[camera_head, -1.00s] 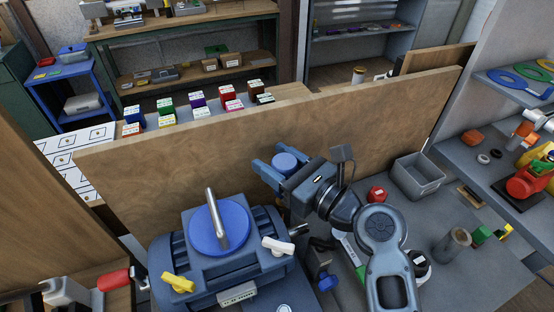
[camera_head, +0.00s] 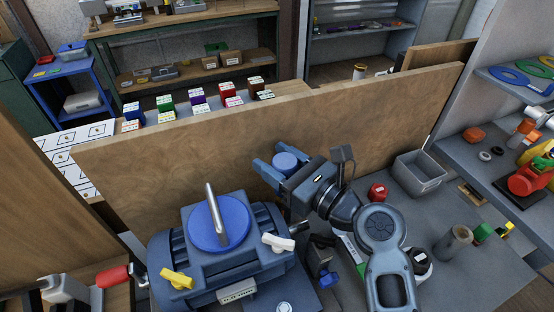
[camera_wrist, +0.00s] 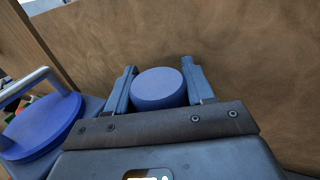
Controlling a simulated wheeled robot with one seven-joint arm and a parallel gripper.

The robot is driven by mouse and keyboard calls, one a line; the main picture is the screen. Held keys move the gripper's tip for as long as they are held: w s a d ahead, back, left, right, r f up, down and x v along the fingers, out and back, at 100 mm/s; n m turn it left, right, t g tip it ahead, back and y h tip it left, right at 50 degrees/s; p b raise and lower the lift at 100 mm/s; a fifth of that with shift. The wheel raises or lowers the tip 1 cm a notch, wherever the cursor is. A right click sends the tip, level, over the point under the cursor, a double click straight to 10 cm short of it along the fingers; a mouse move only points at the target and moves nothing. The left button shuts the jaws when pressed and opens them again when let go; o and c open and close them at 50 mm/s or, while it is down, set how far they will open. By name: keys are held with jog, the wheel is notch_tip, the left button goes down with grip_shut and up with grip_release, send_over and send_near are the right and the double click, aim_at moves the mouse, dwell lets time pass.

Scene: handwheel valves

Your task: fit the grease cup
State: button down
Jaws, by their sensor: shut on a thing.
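My gripper (camera_head: 271,158) is shut on a round blue cup (camera_head: 286,160), which I take to be the grease cup. In the wrist view the cup (camera_wrist: 158,89) sits between the two fingers, its flat round top facing the camera. Its underside is hidden. My gripper is in front of the wooden panel, behind and right of a blue-grey machine (camera_head: 238,262) with a round blue lid (camera_head: 207,235) and a bar handle. The lid also shows at the left of the wrist view (camera_wrist: 45,130). I cannot see a seat for the cup.
A wooden panel (camera_head: 180,165) stands close behind my gripper. The machine carries a yellow handle (camera_head: 177,279) and a white handle (camera_head: 277,243). On the bench at right are a red part (camera_head: 377,192), a grey bin (camera_head: 420,180) and a cylinder (camera_head: 453,242).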

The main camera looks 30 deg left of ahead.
jog(key=shift+s+f, duration=0.1)
jog(key=shift+f, duration=0.3)
jog(key=shift+s+a+f+p, duration=0.1)
jog(key=shift+s+f+p, duration=0.05)
jog(key=shift+s+p, duration=0.15)
dwell(0.9)
jog(key=shift+f, duration=0.5)
dwell(0.4)
jog(key=c, duration=0.8)
grip_release()
jog(key=o, duration=0.5)
jog(key=shift+w+r, duration=0.25)
jog(key=shift+r, duration=0.05)
jog(key=shift+o, duration=0.4)
jog(key=shift+o, duration=1.1)
jog(key=shift+r, duration=0.1)
